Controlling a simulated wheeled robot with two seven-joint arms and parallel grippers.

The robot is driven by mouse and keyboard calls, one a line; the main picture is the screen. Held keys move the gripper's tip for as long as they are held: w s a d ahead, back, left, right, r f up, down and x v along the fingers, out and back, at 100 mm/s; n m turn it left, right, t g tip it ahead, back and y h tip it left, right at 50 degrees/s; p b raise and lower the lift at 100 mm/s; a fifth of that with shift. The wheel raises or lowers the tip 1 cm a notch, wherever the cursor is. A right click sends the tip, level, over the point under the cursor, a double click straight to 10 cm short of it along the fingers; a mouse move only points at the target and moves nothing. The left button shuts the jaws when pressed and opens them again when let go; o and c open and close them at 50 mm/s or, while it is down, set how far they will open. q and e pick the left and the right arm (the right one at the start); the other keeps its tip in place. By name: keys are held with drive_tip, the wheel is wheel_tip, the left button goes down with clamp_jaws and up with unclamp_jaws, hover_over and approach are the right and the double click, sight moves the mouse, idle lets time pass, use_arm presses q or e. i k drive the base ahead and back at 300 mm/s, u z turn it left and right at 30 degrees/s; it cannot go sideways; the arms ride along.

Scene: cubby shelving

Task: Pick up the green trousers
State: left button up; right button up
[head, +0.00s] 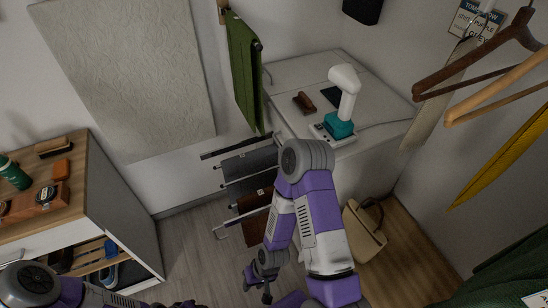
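Green trousers (243,75) hang folded over a bar on the back wall, at the upper middle of the head view. Their lower end hangs near the white cabinet's left corner. My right gripper (258,286) is at the bottom middle, well below the trousers and apart from them. Its fingers look spread, with nothing seen between them. My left arm comes in at the bottom left. Its gripper (182,304) is only partly in view at the bottom edge, and its fingers cannot be made out.
A white cabinet (385,88) carries a teal-and-white device (341,122) and a brown brush (304,103). Pull-out bars with dark trousers (248,163) stand beside it. A beige bag (363,232) is on the floor. Hangers (480,68) are at right, a wooden-topped shelf (75,200) at left.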

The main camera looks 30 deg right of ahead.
sight(245, 62)
drive_tip(key=z, duration=0.95)
